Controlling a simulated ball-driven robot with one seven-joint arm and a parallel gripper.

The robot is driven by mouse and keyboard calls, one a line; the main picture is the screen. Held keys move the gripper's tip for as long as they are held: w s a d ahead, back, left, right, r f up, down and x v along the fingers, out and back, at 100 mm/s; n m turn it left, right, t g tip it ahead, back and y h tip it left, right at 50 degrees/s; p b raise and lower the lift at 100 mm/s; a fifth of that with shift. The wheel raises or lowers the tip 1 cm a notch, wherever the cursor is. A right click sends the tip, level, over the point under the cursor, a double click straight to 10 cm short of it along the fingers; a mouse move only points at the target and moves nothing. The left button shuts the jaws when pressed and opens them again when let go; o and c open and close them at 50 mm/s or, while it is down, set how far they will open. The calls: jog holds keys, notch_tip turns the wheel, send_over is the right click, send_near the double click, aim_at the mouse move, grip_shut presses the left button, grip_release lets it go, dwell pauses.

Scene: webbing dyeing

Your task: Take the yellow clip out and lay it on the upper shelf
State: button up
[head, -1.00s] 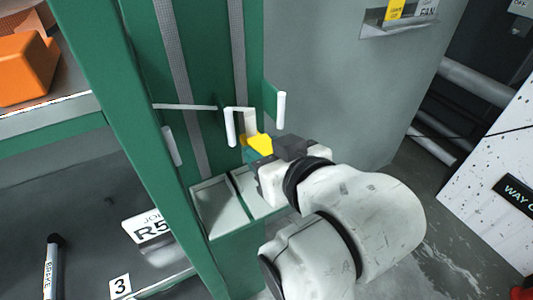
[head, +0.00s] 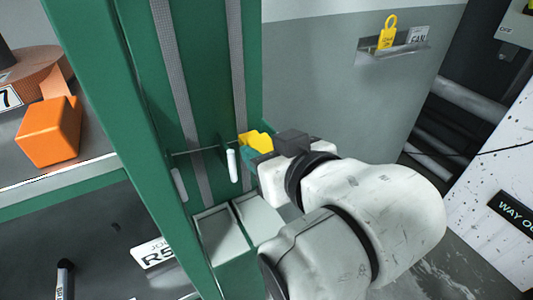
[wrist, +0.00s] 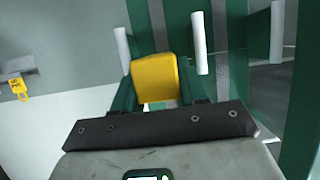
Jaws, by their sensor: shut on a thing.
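The yellow clip (head: 256,140) is held at the tip of my gripper (head: 262,150), in front of the green upright frame. In the wrist view the clip (wrist: 155,78) sits between the two green fingers of my gripper (wrist: 160,95), which are shut on it. White-ended pegs (head: 232,165) stand out from the frame close to the clip; I cannot tell whether the clip touches one. The upper shelf (head: 60,180) is grey with a green front edge, at the left of the head view, and my gripper is well to its right.
An orange block (head: 50,130) and a brown round object (head: 38,72) occupy the upper shelf. A green post (head: 125,140) stands between that shelf and my gripper. A yellow tag (head: 387,38) sits in a wall holder at the right.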

jog(key=shift+r+p, duration=0.4)
jog(key=shift+r, duration=0.5)
jog(key=shift+s+d+f, duration=0.15)
jog(key=shift+s+d, duration=0.05)
jog(key=shift+s, duration=0.15)
jog(key=s+d+f+p, duration=0.4)
jog(key=s+p, duration=0.3)
jog(key=p, duration=0.2)
jog(key=shift+s+d, duration=0.25)
jog(key=shift+d, duration=0.35)
jog(key=shift+f, duration=0.1)
